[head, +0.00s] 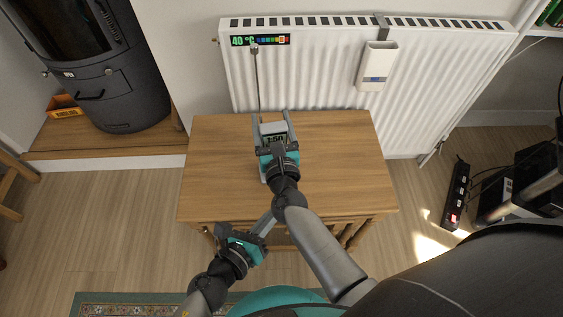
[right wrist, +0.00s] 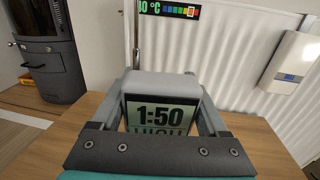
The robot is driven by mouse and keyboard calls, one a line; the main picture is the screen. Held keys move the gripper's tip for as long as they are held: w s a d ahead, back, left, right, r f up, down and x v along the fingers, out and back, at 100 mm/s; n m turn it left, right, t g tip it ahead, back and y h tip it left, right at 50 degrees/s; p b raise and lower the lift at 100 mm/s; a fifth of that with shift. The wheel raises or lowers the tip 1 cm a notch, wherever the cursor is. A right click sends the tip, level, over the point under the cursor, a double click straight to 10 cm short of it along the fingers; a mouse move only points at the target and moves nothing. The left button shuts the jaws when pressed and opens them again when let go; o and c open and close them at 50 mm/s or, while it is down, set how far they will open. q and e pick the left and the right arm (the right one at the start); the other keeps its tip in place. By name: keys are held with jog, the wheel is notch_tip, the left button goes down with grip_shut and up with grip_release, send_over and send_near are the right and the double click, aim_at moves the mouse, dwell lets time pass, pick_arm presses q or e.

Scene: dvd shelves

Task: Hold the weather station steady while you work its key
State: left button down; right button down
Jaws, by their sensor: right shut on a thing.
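The weather station (head: 273,129) is a small grey box with a screen, upright on the wooden table. In the right wrist view its screen (right wrist: 160,115) reads 1:50, with HIGH partly cut off below. My right gripper (head: 271,124) is shut on the station, one finger along each side; it also frames the station in the right wrist view (right wrist: 162,95). A thin upright rod (head: 257,78) rises behind the station. I cannot make out the key. My left gripper (head: 247,224) appears open and empty, low at the table's front edge, apart from the station.
The wooden table (head: 335,160) is otherwise clear. Behind it stands a white radiator (head: 320,70) with a temperature strip (head: 260,40) and a hanging white box (head: 377,65). A dark stove (head: 110,75) stands left. A power strip (head: 456,192) lies on the floor at right.

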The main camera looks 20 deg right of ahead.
grip_release()
jog(key=s+a, duration=0.1)
jog(key=s, duration=1.1)
jog(key=shift+a, duration=0.35)
